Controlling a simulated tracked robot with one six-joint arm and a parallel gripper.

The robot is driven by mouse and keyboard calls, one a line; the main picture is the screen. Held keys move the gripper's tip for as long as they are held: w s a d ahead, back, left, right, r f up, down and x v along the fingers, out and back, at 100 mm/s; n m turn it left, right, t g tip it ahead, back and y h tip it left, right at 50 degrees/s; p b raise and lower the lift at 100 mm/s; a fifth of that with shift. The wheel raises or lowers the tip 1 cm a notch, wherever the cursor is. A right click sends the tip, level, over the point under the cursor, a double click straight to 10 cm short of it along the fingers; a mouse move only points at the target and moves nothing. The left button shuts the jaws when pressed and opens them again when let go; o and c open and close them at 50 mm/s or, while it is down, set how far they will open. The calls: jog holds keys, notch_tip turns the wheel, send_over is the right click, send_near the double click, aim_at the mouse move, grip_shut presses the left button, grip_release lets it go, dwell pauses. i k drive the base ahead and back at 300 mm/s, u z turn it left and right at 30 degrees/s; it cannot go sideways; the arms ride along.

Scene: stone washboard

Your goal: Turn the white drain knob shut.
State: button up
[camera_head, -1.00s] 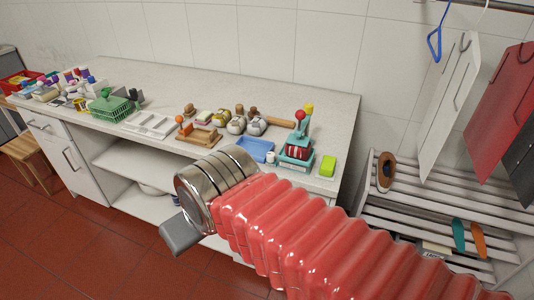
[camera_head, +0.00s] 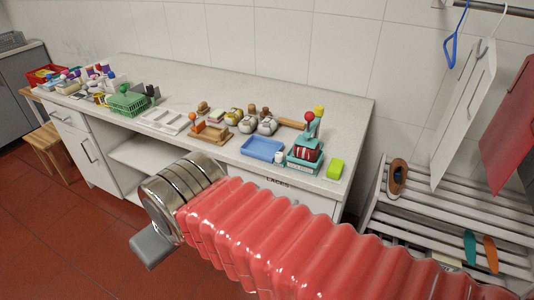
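My gripper (camera_head: 152,246) shows at the lower left of the head view as a grey block at the end of my banded metal wrist and red ribbed arm. It is over the red tiled floor, in front of the counter and apart from it. Only one grey piece shows, so I cannot tell whether it is open or shut. I cannot make out the white drain knob or the stone washboard anywhere in this view. My arm hides part of the counter front and the floor at the lower right.
A long white counter (camera_head: 190,84) runs along the tiled wall, holding a green basket (camera_head: 128,103), a blue tray (camera_head: 263,149) and many small items. A slatted rack (camera_head: 460,212) stands right, under hanging boards. A wooden stool (camera_head: 52,146) stands left. Red floor (camera_head: 60,240) is clear.

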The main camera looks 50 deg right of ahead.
aim_at(279, 156)
jog(key=i, duration=1)
jog(key=u, duration=0.05)
